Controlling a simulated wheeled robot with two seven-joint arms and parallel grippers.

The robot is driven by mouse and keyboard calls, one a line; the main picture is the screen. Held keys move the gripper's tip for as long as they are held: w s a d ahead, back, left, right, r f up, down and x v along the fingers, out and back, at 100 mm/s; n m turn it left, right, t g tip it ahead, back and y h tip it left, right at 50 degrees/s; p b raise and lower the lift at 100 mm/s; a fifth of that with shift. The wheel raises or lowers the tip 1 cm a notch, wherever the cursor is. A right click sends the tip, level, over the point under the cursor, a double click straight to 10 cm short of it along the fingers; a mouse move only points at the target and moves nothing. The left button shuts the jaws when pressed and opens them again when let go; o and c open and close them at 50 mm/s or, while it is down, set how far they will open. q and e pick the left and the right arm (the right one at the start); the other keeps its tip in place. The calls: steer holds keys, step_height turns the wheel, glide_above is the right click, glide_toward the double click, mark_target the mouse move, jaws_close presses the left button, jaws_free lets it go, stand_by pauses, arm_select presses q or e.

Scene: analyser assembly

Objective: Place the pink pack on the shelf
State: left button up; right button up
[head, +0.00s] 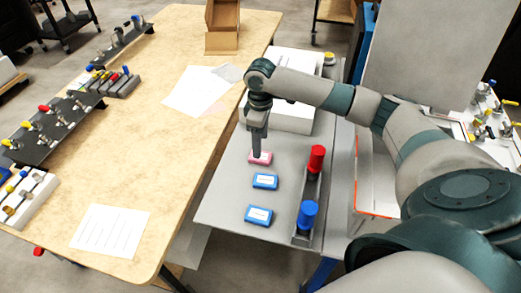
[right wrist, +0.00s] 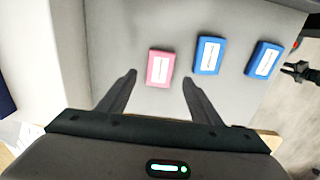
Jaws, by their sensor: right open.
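The pink pack (head: 261,158) lies flat on the grey shelf (head: 222,190), at the far end of a row with two blue packs. My right gripper (head: 258,150) points down over the pink pack in the head view and partly covers it. In the right wrist view the pink pack (right wrist: 160,68) has a white label and lies ahead of and between the two spread fingers of my right gripper (right wrist: 160,85). The fingers are open and hold nothing. My left gripper is not in the head view.
The blue packs (head: 265,181) (head: 259,215) lie nearer on the same surface. A red cylinder (head: 317,158) and a blue cylinder (head: 307,213) stand in a holder to the right. A white box (head: 290,118) stands behind. A wooden table (head: 150,150) is at left.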

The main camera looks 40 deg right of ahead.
step_height(320, 180, up, 7)
steer(key=b, duration=0.1)
steer(key=shift+f, duration=0.15)
stand_by(0.5)
